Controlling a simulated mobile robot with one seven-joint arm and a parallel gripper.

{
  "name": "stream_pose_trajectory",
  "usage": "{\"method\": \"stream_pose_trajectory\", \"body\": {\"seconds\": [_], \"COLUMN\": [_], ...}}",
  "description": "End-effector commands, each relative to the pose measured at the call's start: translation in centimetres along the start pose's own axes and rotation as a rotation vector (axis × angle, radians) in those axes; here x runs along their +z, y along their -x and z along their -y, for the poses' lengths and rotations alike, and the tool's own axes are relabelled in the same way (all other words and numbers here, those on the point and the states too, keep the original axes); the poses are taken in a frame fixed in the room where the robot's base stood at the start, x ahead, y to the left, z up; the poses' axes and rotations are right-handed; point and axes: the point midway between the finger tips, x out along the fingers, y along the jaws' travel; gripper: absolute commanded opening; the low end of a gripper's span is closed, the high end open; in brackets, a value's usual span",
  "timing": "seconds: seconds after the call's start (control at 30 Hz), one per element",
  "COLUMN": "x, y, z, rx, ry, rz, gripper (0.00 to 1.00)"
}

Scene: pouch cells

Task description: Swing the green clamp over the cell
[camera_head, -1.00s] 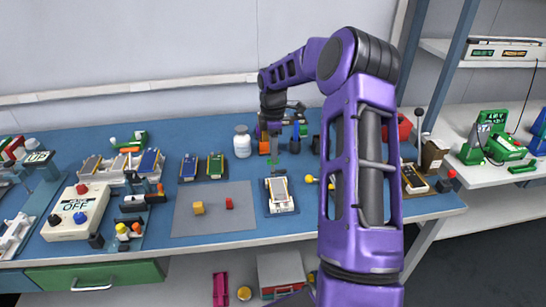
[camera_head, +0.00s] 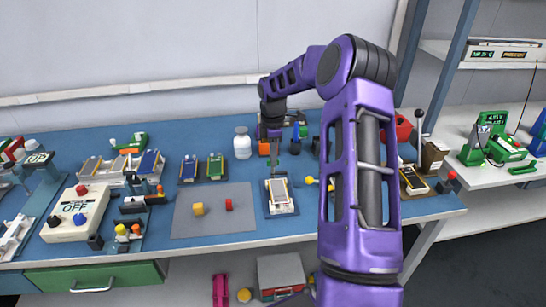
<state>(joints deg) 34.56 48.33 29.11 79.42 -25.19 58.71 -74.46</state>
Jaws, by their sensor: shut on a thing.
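A cell (camera_head: 279,189) with a grey face and yellow edging lies in a pale holder (camera_head: 283,210) on the blue bench, right of the grey mat. My gripper (camera_head: 275,164) points down at the back edge of that holder. Its jaws are shut on what seems to be the green clamp at the holder's back end. The clamp is too small and too covered by the gripper to make out its angle.
Free bench lies between bottle and holder.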

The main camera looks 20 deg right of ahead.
Motion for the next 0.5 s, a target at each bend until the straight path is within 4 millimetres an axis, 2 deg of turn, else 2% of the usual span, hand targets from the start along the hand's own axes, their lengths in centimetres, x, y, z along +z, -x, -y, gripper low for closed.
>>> {"method": "stream_pose_trajectory", "body": {"seconds": [0.27, 0.5], "x": [-0.05, -0.06], "y": [0.09, 0.16], "z": [-0.01, -0.02], "rx": [0.0, 0.001], "ry": [-0.03, -0.154], "rz": [0.0, 0.0], "gripper": [0.0, 0.0]}}
